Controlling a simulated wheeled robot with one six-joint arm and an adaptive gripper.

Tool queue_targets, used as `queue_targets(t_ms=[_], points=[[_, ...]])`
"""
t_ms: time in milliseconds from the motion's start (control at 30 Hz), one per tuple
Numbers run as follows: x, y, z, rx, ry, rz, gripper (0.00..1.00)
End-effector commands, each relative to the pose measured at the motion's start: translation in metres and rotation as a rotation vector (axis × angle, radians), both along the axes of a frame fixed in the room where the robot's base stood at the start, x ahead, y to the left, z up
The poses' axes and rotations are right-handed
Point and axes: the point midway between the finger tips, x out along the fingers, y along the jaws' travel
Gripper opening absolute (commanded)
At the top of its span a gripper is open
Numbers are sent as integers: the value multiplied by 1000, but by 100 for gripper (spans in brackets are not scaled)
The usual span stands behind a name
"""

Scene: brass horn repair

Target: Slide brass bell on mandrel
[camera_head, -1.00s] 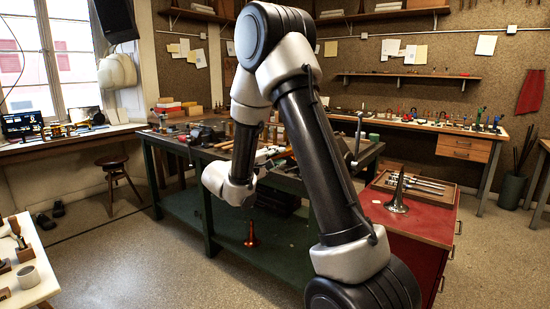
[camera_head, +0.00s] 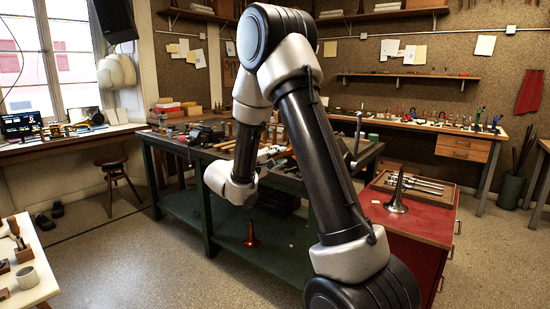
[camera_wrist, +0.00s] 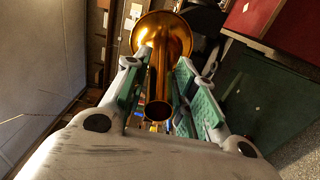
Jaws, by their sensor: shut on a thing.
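In the wrist view my gripper (camera_wrist: 158,92) is shut on a brass bell (camera_wrist: 160,30). The pads lie either side of its narrow tube, whose open end faces the camera; the wide flare is beyond the fingers. In the head view the fingers and the held bell are hidden behind my arm. A grey metal cone with a flared foot (camera_head: 397,195), which looks like the mandrel, stands upright on the red cabinet at the right, apart from my arm. It cannot be made out in the wrist view.
The red cabinet (camera_head: 415,222) also bears a wooden tray (camera_head: 450,199) of metal tools. A green workbench (camera_head: 205,215) with vise and tools stands behind my arm. A stool (camera_head: 112,165) is at the left. The left floor is mostly clear.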

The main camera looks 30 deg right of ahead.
Motion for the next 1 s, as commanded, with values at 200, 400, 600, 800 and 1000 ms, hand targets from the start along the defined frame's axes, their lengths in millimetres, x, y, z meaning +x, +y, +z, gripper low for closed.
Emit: queue_targets(t_ms=[200,400,600,800,1000], points=[[3,-9,0,0,0,-1,0],[6,-17,0,-1,0,-1,0],[8,-24,0,-1,-1,-2,0],[11,-31,0,-1,0,-1,0],[14,-39,0,0,0,-1,0]])
